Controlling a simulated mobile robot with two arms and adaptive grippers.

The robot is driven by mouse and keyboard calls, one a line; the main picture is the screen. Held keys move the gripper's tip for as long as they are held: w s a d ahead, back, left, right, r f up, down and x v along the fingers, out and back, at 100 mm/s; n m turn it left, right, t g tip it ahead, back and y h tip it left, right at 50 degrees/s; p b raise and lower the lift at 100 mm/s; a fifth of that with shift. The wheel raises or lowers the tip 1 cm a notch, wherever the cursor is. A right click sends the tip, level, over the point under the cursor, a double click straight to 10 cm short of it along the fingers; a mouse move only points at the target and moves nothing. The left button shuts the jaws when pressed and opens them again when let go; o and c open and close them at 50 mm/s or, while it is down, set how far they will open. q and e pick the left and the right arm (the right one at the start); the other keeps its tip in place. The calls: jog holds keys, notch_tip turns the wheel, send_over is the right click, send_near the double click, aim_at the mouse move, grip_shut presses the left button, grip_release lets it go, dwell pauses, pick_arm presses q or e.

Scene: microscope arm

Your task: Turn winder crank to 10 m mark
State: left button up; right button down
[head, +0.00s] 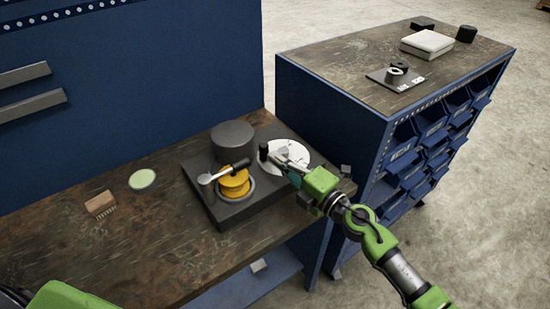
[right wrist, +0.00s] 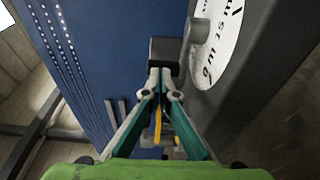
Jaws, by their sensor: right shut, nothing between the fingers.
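The winder has a dark base (head: 225,212) on the bench, with a dark cylinder (head: 233,138), a yellow spool (head: 234,184) and a white round dial (head: 296,150). A crank (head: 222,172) with a pale arm and dark end lies over the spool. My right gripper (head: 276,160) is shut and empty over the dial's edge, near a dark upright knob (head: 264,150). In the right wrist view the fingertips (right wrist: 166,72) meet or nearly meet a dark block (right wrist: 164,51); I cannot tell if they touch. My left gripper is out of view.
A pale green disc (head: 142,179) and a small brown brush (head: 101,203) lie left on the bench (head: 60,245). A blue bin cabinet (head: 335,125) stands behind right, with a white box (head: 427,43) on top. The bench's front left is clear.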

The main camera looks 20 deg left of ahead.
aim_at(264, 154)
jog(key=shift+w+a, duration=0.25)
jog(key=shift+a, duration=0.15)
jog(key=shift+a+r+t+p, duration=0.15)
jog(key=shift+t+p, duration=0.15)
jog(key=shift+p, duration=0.25)
jog(key=shift+a+m+t+h+p, duration=0.5)
jog(key=shift+m+t+h+p, duration=0.45)
jog(key=shift+p, duration=0.25)
jog(key=shift+a+m+t+h+p, duration=0.4)
jog(key=shift+m+t+h, duration=0.25)
jog(key=shift+m+t, duration=0.1)
jog(key=shift+w+a+m+t+h, duration=0.25)
jog(key=shift+a+m+t+h, duration=0.15)
jog(key=shift+m+t+h, duration=0.4)
jog(key=shift+b+x, duration=0.8)
jog(key=shift+a, duration=0.2)
jog(key=shift+d+f, duration=0.15)
jog(key=shift+f, duration=0.05)
